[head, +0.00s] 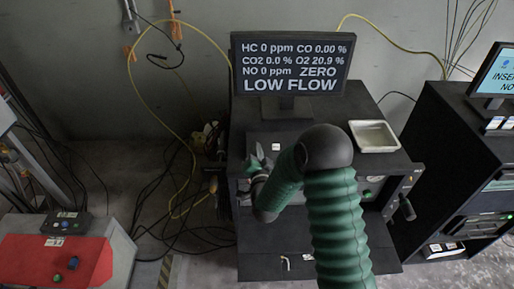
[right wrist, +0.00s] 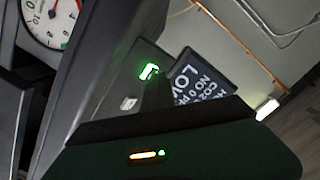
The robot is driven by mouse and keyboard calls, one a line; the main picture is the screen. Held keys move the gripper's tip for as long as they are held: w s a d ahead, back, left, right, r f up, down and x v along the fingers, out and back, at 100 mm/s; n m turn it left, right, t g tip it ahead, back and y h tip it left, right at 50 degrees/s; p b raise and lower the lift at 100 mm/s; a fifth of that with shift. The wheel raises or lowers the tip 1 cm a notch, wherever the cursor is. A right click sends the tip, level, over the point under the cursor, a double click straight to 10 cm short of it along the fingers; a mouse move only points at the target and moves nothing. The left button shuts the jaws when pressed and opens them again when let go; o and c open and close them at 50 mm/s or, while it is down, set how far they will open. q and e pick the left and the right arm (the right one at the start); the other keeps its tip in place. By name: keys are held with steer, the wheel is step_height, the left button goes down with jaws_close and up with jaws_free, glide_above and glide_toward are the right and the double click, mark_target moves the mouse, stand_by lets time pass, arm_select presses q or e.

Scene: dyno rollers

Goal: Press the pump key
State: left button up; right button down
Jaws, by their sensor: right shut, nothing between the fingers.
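A gas analyser cabinet (head: 330,115) stands at centre, with its monitor (head: 291,66) reading "LOW FLOW". A small white key (head: 276,147) lies on its dark top, below the monitor. I cannot read its label, so I cannot tell whether it is the pump key. My right gripper (head: 256,160) is shut and empty, just left of that key over the cabinet's left part. In the right wrist view, a pale key (right wrist: 128,103) and a bright green-lit mark (right wrist: 148,71) show on a dark panel near the tilted monitor (right wrist: 200,80). My left gripper is not in view.
A pale tray (head: 374,136) sits on the cabinet top at right. A second cabinet (head: 455,150) with a screen stands farther right. A red unit (head: 55,255) with buttons is at lower left. Yellow hose (head: 135,75) and loose cables run along the wall. A dial gauge (right wrist: 52,22) shows in the right wrist view.

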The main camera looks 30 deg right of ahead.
steer(key=shift+s+a+r, duration=0.1)
steer(key=shift+s+r, duration=0.25)
steer(key=shift+r, duration=0.1)
steer(key=shift+r, duration=0.1)
steer(key=shift+s+a+r+p, duration=0.15)
steer(key=shift+r+p, duration=0.15)
steer(key=shift+p, duration=0.15)
steer(key=s+r, duration=0.1)
steer(key=s+a+r+p, duration=0.1)
steer(key=s+r+p, duration=0.1)
steer(key=shift+a+r, duration=0.4)
steer(key=shift+w+f, duration=0.1)
